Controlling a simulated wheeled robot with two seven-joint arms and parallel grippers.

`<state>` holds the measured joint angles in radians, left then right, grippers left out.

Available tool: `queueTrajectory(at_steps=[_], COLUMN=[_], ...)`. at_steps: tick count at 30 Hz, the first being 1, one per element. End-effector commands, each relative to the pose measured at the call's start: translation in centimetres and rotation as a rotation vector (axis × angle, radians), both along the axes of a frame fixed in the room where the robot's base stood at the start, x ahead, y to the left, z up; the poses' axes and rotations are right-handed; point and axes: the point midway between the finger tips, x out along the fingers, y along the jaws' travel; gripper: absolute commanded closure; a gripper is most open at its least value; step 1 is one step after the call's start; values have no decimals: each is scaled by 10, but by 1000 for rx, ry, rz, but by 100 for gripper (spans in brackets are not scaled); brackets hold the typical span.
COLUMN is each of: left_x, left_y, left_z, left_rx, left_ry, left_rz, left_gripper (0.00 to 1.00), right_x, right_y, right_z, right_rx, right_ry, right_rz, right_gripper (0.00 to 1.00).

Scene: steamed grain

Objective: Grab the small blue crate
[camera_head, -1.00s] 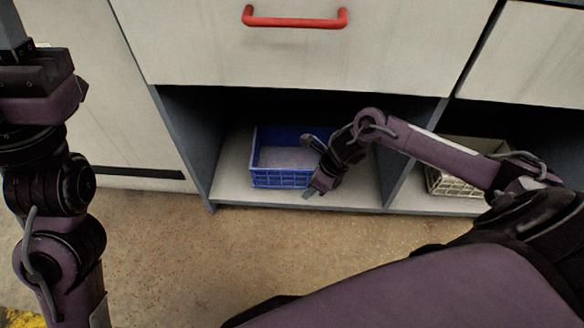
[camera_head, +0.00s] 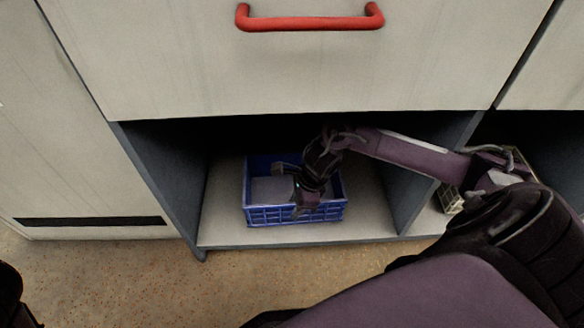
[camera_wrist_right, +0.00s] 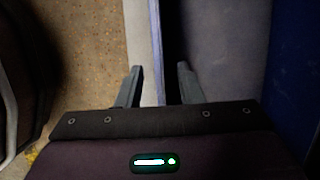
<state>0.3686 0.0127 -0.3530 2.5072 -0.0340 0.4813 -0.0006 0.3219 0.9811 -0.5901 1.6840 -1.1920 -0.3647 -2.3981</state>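The small blue crate (camera_head: 265,214) stands upright on the lower shelf under the drawer, with a light grey inner bottom. My right gripper (camera_head: 286,190) is over its front part, with one finger above the inside and the other near the front rim. In the right wrist view the fingers (camera_wrist_right: 159,70) are apart, with a pale strip and a dark band between them. A blue wall (camera_wrist_right: 292,75) shows at the right there. I cannot tell whether the fingers touch the crate. My right arm hides part of its right side. My left gripper is out of view.
A drawer front with a red handle (camera_head: 310,22) hangs above the opening. A grey upright panel (camera_head: 420,190) divides it from the right compartment, where a beige crate (camera_head: 449,200) is partly hidden by my arm. Bare shelf (camera_head: 365,215) lies right of the blue crate.

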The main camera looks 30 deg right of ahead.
Motion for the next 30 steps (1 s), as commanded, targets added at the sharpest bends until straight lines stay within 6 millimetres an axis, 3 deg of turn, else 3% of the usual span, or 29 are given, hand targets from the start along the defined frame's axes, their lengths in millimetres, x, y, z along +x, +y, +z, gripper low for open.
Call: queueTrajectory(at_steps=[1,4,14,22,30], left_x=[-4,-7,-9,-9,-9], left_y=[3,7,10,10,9], left_z=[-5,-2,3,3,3], left_rx=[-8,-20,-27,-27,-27], left_ry=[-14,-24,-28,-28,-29], left_rz=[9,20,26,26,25], left_gripper=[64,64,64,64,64], right_x=[1,3,4,4,5], right_y=[1,4,5,5,5], right_z=[-15,-25,-28,-28,-27], right_rx=[1,0,-2,-1,-2], right_ry=[2,1,-1,0,-3], right_rz=[-1,-2,-2,-2,-2], right_gripper=[66,66,66,100,100])
